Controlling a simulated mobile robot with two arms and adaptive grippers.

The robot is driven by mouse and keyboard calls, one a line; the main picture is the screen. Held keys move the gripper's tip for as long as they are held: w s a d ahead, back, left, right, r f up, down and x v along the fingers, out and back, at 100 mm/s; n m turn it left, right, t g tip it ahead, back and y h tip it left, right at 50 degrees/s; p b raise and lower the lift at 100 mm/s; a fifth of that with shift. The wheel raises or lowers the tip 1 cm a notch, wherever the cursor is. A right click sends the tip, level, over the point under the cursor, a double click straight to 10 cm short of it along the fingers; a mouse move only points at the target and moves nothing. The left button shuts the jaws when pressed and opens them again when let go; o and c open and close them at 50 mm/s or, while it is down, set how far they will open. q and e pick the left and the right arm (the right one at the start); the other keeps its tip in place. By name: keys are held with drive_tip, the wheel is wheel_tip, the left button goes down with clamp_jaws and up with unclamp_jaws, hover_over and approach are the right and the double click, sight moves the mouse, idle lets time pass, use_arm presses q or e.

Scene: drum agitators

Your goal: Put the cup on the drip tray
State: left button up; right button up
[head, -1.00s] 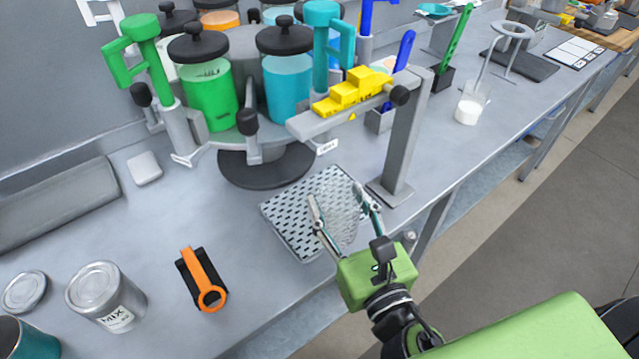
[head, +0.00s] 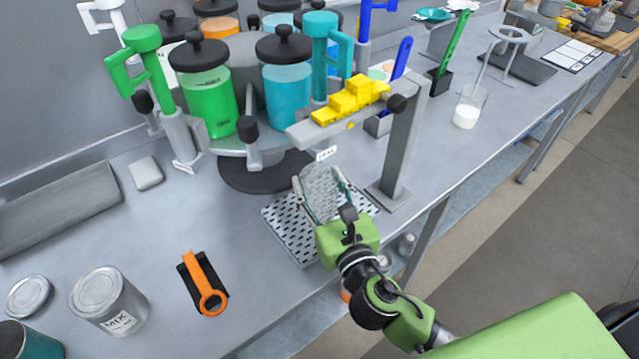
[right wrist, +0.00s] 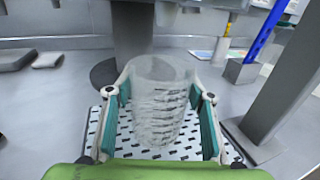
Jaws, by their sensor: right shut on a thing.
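A clear cup (head: 324,190) is between the fingers of my right gripper (head: 325,196), over the perforated drip tray (head: 283,232). In the right wrist view the cup (right wrist: 157,100) stands roughly upright, with the teal pads of my right gripper (right wrist: 160,112) against both its sides. The tray's slotted surface (right wrist: 128,142) shows around and through the cup. I cannot tell whether the cup's base touches the tray. My left gripper is not in view.
A grey post (head: 403,150) with a yellow stepped block (head: 350,98) on its arm stands close right of the tray. Behind are drum canisters, green (head: 208,100) and teal (head: 288,92). An orange-handled tool (head: 203,282) and a MIX can (head: 108,300) stand left.

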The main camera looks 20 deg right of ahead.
drive_tip(key=o, duration=0.9)
drive_tip(key=shift+f, duration=0.1)
drive_tip(key=shift+r, duration=0.2)
drive_tip(key=shift+s+f, duration=0.15)
drive_tip(key=shift+s, duration=0.2)
drive_tip(key=s+b, duration=0.3)
drive_tip(key=s, duration=0.6)
drive_tip(key=shift+s+d, duration=0.15)
drive_tip(key=shift+s, duration=1.05)
